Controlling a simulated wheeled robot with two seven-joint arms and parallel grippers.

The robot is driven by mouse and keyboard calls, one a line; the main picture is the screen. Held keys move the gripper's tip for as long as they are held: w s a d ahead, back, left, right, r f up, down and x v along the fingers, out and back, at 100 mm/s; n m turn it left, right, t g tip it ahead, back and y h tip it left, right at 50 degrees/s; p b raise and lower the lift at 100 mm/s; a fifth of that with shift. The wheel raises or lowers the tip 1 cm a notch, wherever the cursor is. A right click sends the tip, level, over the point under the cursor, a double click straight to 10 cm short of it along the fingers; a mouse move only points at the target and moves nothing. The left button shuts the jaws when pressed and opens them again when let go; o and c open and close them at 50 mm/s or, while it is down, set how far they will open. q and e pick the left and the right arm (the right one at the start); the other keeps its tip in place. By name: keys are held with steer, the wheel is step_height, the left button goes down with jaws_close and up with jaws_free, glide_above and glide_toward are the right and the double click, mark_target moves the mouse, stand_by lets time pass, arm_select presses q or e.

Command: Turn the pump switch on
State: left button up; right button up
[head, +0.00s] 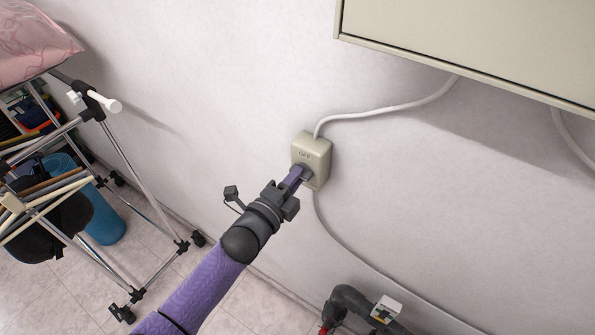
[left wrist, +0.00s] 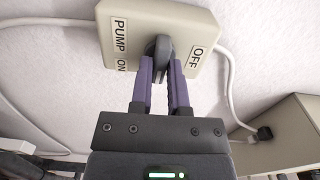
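The pump switch is a beige box (head: 320,148) on the wall with a dark grey knob; the word OFF shows on it in the head view. In the left wrist view the box (left wrist: 203,32) carries PUMP and ON labels on the left and OFF on the right. The knob (left wrist: 161,50) stands between these labels, its handle pointing roughly along my fingers. My left gripper (head: 303,173) is at the knob, its two purple fingers (left wrist: 161,75) on either side of the handle, seemingly closed against it. In the head view the gripper hides most of the knob. My right gripper is not in view.
Grey cables (head: 390,108) run from the box along the wall. A large beige cabinet (head: 480,40) is at upper right. A dark pipe (head: 352,298) is below. The wall around the box is clear.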

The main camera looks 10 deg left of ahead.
arm_select(q)
steer(key=shift+o, duration=1.2)
steer(key=p+v, duration=0.2)
steer(key=v, duration=0.4)
steer(key=shift+p, duration=0.35)
steer(key=shift+s, duration=0.1)
